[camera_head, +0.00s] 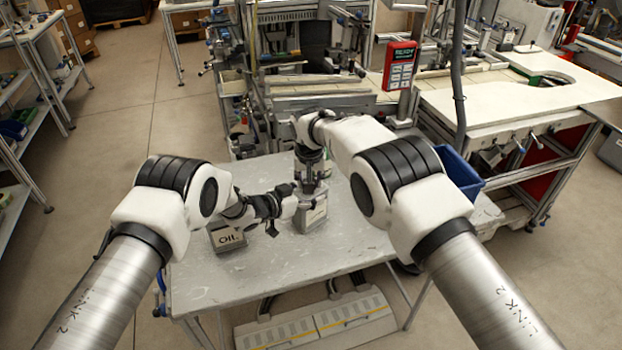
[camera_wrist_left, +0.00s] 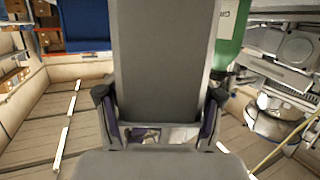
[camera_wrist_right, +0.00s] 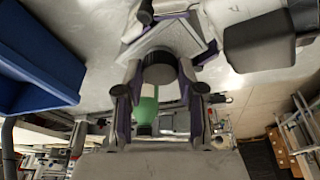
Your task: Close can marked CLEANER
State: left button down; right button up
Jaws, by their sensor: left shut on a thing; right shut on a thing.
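A grey can (camera_head: 311,217) with a pale label stands upright on the table; its lettering is too small to read. My left gripper (camera_head: 285,205) is shut on this can from the left. In the left wrist view the can's grey side (camera_wrist_left: 160,60) rises between the fingers. My right gripper (camera_head: 312,160) is above the can, pointing down. In the right wrist view it is shut on a round dark cap (camera_wrist_right: 159,70), over the can's square top (camera_wrist_right: 190,36). I cannot tell whether the cap is seated on the opening.
A blue bin (camera_head: 461,172) is at the table's right. A green bottle (camera_wrist_right: 147,108) shows in the right wrist view. The table's front is clear.

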jog(key=m+h, duration=0.1)
jog(key=m, duration=0.2)
jog(key=shift+a+m, duration=0.1)
jog(key=shift+m, duration=0.3)
jog(key=o, duration=0.7)
jog(key=shift+r, duration=2.25)
jog(key=o, duration=0.6)
jog(key=shift+c, duration=0.2)
